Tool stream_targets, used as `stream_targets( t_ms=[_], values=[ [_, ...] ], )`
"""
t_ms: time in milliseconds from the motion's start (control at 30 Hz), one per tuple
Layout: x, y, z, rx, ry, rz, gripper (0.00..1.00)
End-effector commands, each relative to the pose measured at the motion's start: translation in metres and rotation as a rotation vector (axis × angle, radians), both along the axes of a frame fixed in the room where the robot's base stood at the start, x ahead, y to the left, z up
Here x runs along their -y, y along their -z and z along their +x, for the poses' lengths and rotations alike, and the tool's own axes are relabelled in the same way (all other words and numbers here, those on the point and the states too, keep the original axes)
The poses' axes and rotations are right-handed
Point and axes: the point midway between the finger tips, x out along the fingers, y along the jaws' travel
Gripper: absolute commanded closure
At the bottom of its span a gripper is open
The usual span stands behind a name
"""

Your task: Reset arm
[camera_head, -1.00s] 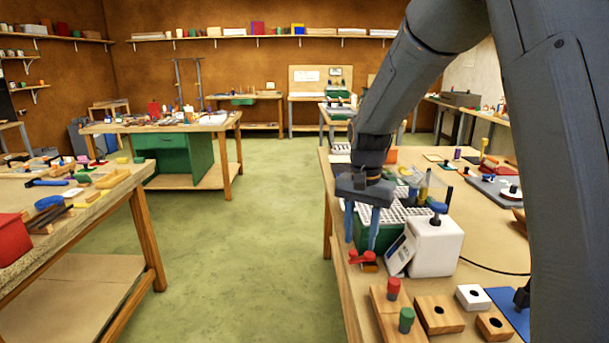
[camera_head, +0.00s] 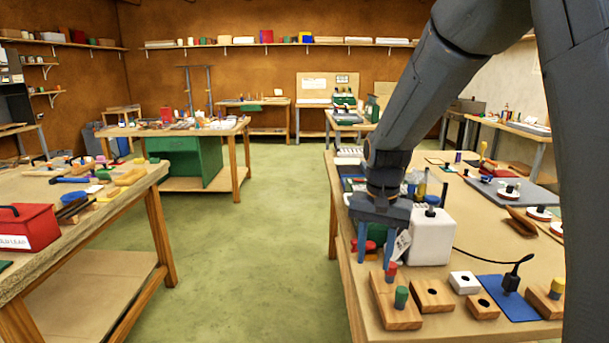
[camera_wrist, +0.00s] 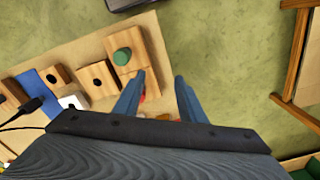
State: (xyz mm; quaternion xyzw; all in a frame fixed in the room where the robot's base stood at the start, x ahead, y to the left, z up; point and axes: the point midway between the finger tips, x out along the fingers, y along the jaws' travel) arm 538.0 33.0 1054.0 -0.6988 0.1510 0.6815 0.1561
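My gripper (camera_head: 375,243) hangs pointing down over the left edge of the right-hand bench (camera_head: 440,330), beside a white box-shaped device (camera_head: 432,238). Its two blue fingers are spread apart, with no object visibly held between them. In the wrist view my gripper (camera_wrist: 158,95) is also open, its fingers near a wooden block with a green peg (camera_wrist: 122,57). A red thing (camera_wrist: 143,97) shows partly behind the left finger. My arm reaches down from the upper right of the head view.
Green floor (camera_head: 262,225) is open between this bench and the left bench (camera_head: 80,225).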

Motion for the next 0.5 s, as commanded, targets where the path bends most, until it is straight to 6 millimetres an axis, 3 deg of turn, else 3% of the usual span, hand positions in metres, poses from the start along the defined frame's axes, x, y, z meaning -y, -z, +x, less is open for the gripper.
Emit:
stream_targets(
  t_ms=[267, 500],
  values=[
    [0.014, 0.018, -0.053, 0.033, -0.139, -0.004, 0.63],
    [0.027, 0.044, -0.126, 0.075, -0.322, -0.02, 0.63]
  ],
)
